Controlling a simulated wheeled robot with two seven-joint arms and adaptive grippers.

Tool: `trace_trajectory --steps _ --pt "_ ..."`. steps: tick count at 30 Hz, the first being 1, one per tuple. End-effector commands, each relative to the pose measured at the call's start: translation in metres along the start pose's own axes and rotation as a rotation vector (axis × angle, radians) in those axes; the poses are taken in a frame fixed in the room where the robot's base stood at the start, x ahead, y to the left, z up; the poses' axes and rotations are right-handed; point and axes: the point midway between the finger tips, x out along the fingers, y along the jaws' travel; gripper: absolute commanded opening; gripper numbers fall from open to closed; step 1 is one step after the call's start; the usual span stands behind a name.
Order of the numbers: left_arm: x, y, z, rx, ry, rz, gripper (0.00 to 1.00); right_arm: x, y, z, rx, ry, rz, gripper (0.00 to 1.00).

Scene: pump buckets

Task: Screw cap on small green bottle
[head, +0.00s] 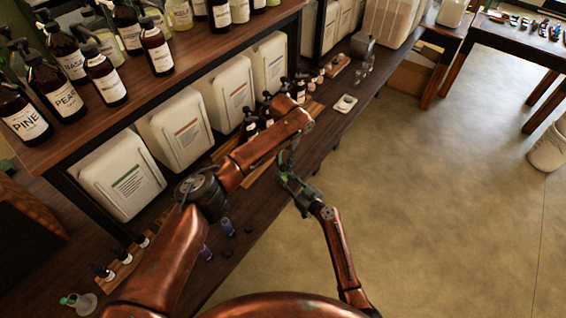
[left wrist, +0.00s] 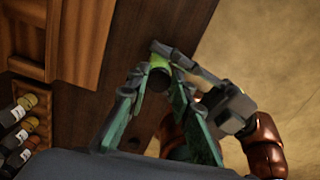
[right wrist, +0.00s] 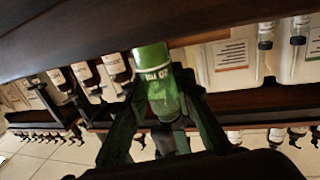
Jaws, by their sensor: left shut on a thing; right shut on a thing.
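The small green bottle (right wrist: 158,80) with white lettering shows in the right wrist view, between the fingers of my right gripper (right wrist: 165,105), which is shut on it. In the left wrist view, a bit of its green (left wrist: 158,62) shows just beyond a dark cap (left wrist: 157,82). My left gripper (left wrist: 150,76) is shut on that cap. The cap is close against the bottle; I cannot tell whether its thread is engaged. In the head view my left gripper (head: 287,160) and right gripper (head: 297,188) meet beside the bench edge, and the bottle is mostly hidden.
The dark wooden bench (head: 330,125) carries white jugs (head: 182,130) and small dark bottles (head: 250,122). Labelled pump bottles (head: 62,98) fill the shelf above. The floor (head: 430,200) at right is open.

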Motion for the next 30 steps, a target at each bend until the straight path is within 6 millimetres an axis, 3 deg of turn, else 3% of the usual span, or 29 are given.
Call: trace_trajectory --steps 2,6,7,15,25,30 --pt "-0.002 0.002 0.001 0.085 -0.004 0.006 0.14 0.0 0.0 0.001 0.0 -0.002 -0.001 0.0" --pt "-0.002 0.001 0.001 0.075 -0.004 0.003 0.14 0.0 -0.001 0.001 0.0 -0.002 -0.001 0.0" --pt "-0.002 0.001 0.001 0.075 -0.004 0.002 0.23 0.0 -0.001 0.001 0.0 -0.002 -0.001 0.0" --pt "-0.001 0.0 0.001 0.074 -0.003 0.001 0.41 0.0 -0.001 0.001 0.001 -0.002 -0.001 0.0" --pt "-0.004 0.0 0.001 0.073 -0.003 0.0 0.41 0.0 -0.001 0.001 0.001 -0.002 -0.001 0.0" --pt "-0.027 -0.001 0.001 0.074 -0.005 0.001 0.41 0.0 -0.001 0.001 0.001 -0.002 -0.001 0.0"
